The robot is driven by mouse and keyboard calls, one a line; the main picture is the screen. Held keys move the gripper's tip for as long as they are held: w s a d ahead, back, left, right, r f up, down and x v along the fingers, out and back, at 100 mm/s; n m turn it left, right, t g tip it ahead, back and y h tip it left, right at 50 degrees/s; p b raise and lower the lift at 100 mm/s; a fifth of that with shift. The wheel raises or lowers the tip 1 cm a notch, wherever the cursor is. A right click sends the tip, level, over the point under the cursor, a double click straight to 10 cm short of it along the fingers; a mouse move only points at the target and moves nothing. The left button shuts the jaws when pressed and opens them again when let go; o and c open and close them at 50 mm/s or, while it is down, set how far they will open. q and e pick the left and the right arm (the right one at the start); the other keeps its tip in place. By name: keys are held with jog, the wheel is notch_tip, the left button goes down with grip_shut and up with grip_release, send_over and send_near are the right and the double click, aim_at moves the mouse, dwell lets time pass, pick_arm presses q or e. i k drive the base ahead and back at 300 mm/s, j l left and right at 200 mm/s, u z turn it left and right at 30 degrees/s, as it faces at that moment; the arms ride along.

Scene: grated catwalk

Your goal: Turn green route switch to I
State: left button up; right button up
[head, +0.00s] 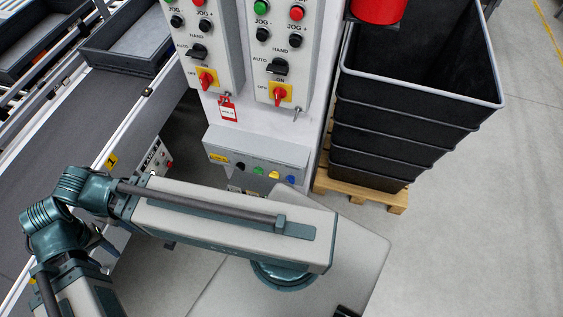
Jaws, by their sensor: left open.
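The green route switch (258,171) is a small green knob on a sloped grey box low on the white cabinet. It sits in a row between a black knob (240,166) and a yellow knob (273,175), with a blue knob (290,179) at the right end. Its pointing direction and markings are too small to read. My left arm crosses the picture just below this box. My left gripper is open, but it is largely hidden by the arm link, so its exact place relative to the switch cannot be told. My right gripper is not in view.
Two control panels (208,45) with buttons and red rotary switches are above the box, and a red tag (228,110) hangs there. A conveyor (60,140) runs along the left. Stacked black crates (400,120) stand on a wooden pallet (345,187) at right. Floor at far right is clear.

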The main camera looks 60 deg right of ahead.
aim_at(259, 170)
jog(key=l+z, duration=0.1)
jog(key=z, duration=0.3)
jog(key=l+z, duration=0.1)
jog(key=z, duration=0.25)
jog(key=l+z, duration=0.15)
jog(key=z, duration=0.25)
jog(key=l+z, duration=0.1)
jog(key=z, duration=0.25)
jog(key=j+z, duration=0.4)
jog(key=j, duration=0.25)
